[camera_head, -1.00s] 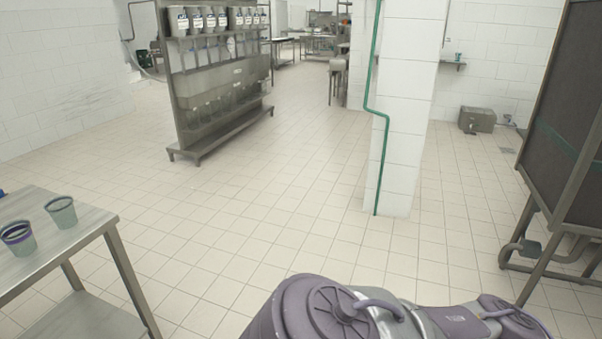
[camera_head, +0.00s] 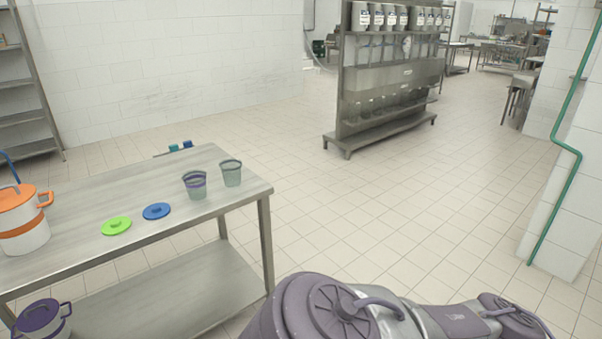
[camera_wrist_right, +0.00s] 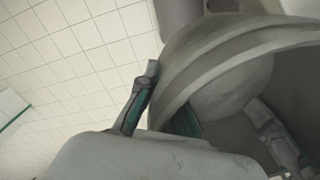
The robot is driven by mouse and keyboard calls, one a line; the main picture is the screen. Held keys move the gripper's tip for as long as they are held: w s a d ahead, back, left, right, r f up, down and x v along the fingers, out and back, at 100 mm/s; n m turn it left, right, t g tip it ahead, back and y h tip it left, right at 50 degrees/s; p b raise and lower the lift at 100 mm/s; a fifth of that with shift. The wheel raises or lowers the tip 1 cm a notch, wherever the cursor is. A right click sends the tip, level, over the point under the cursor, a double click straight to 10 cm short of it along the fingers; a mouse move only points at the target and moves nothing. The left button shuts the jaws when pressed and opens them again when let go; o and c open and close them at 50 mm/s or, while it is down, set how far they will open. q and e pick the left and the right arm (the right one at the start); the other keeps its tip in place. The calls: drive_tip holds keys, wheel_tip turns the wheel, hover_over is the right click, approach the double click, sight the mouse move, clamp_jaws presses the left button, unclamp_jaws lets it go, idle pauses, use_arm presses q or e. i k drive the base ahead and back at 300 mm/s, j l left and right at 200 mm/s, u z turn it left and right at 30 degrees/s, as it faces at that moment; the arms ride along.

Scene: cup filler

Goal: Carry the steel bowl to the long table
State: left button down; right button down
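In the right wrist view, the grey steel bowl (camera_wrist_right: 205,55) fills the upper right, tilted in the picture. My right gripper (camera_wrist_right: 163,108) has its teal-padded fingers on either side of the bowl's rim and is shut on it. One finger shows outside the rim; the other is partly hidden by the bowl. In the head view, my purple arm reaches to the lower right, and neither the bowl nor a gripper shows there. My left gripper is in no view. A steel table (camera_head: 160,252) stands at the left; I cannot tell if it is the long table.
On that table are two cups (camera_head: 196,189) (camera_head: 231,177), a green lid (camera_head: 117,226), a blue lid (camera_head: 156,211) and an orange-and-white pot (camera_head: 24,238). A purple-lidded pot (camera_head: 42,318) is lower left. A dispenser rack (camera_head: 385,80) and a tiled pillar (camera_head: 570,190) bound open floor.

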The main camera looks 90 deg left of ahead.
sight(168, 190)
drive_tip(key=u, duration=3.05)
drive_tip(key=i+u, duration=0.3)
drive_tip(key=i+j+u, duration=0.1)
drive_tip(key=u, duration=0.25)
